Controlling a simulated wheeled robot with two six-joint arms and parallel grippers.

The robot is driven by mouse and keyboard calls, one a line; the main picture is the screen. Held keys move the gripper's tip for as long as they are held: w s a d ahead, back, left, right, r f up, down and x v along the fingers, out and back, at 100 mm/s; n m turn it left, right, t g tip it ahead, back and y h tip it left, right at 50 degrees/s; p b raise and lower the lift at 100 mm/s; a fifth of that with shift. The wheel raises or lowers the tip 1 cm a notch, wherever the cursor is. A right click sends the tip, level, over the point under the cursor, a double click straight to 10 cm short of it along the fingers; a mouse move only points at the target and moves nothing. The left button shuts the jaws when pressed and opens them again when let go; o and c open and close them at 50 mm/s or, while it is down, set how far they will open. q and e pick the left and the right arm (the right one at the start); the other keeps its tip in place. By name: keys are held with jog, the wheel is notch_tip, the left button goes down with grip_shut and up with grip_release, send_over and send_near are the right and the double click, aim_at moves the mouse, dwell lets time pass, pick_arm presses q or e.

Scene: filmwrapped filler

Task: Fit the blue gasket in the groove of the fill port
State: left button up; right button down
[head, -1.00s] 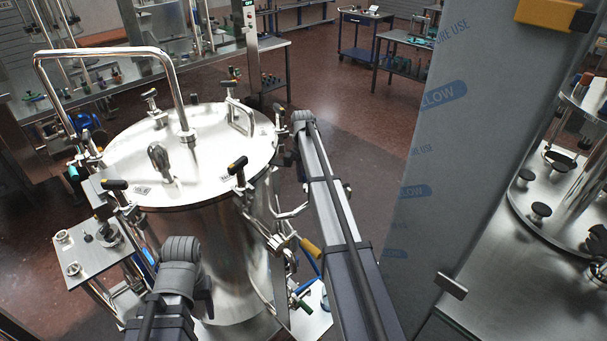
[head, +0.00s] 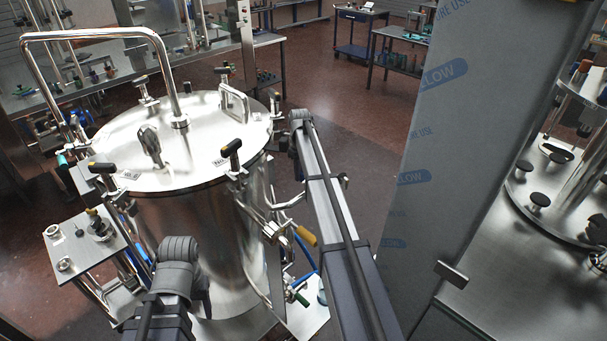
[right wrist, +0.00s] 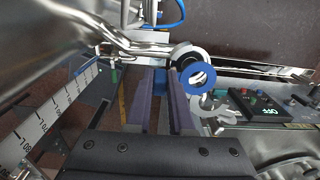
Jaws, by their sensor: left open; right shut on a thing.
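The blue gasket (right wrist: 197,80) is a flat ring near the tips of my right gripper (right wrist: 160,70) in the right wrist view. It sits at the right finger; the exact contact is hard to see. A bright metal ring, apparently the fill port (right wrist: 182,52), lies just behind and above the gasket, partly overlapped by it. I cannot see whether they touch; the gasket looks offset from it. A silver curved piece, perhaps a clamp (right wrist: 211,111), is below the gasket. In the head view only my arm links show; both grippers are hidden there.
A steel tank (head: 210,230) with a lid and clamp knobs fills the left. A small metal side shelf (head: 85,240) adjoins it. A grey film-covered panel (head: 415,180) stands right of my right arm. The wrist view shows a control panel (right wrist: 262,108) at right.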

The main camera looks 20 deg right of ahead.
jog(key=shift+a, duration=0.1)
jog(key=shift+a, duration=0.15)
dwell(0.5)
jog(key=shift+w+a, duration=0.2)
jog(key=shift+w, duration=0.1)
dwell(0.4)
jog(key=shift+f, duration=0.1)
jog(key=shift+f+b, duration=0.55)
jog(key=shift+b, duration=0.1)
jog(key=shift+f+b, duration=0.45)
jog(key=shift+f, duration=0.15)
dwell(0.7)
